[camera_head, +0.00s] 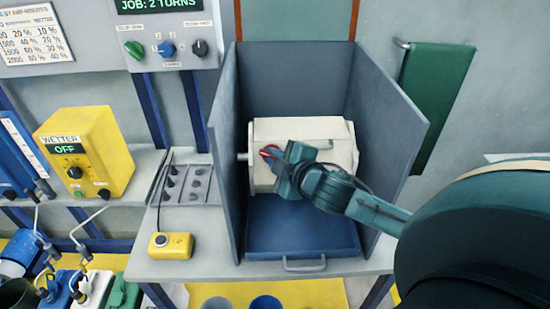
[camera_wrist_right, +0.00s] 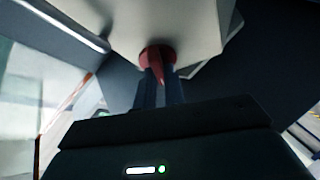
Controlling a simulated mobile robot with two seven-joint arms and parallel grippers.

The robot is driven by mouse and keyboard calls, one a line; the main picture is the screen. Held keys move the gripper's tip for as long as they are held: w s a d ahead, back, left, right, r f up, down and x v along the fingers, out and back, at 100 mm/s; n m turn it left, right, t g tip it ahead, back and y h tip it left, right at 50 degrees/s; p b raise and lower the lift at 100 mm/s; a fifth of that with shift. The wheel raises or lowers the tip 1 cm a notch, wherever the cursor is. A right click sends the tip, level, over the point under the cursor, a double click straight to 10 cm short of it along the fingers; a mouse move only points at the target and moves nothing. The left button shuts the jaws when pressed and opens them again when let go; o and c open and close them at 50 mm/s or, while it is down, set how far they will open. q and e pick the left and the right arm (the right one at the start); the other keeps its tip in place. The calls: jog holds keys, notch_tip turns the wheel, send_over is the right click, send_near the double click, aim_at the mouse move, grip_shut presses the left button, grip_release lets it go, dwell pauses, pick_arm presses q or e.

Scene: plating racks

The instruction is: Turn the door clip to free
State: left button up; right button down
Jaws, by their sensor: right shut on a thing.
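A cream barrel (camera_head: 325,130) lies across the grey open-fronted booth. The red door clip (camera_head: 268,151) is on the barrel's left front, partly hidden by my right gripper (camera_head: 279,160). In the right wrist view the clip (camera_wrist_right: 157,55) shows as a round red base with a red tab against the pale barrel (camera_wrist_right: 150,18). My right gripper's two dark fingers (camera_wrist_right: 160,88) are shut on the tab, one on each side. Which way the clip is turned I cannot tell. My left gripper is not in view.
A blue tray (camera_head: 300,236) with a handle lies under the barrel. The booth's side walls (camera_head: 388,130) stand close on both sides. A yellow button box (camera_head: 171,245) and a grey peg block (camera_head: 187,184) are left of the booth. A green towel (camera_head: 436,95) hangs at right.

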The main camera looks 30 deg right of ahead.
jog(key=shift+r+n+g+y, duration=0.1)
jog(key=shift+n+g+y, duration=0.55)
jog(key=shift+n, duration=1.05)
jog(key=shift+g, duration=0.25)
jog(key=c, duration=1.5)
grip_release()
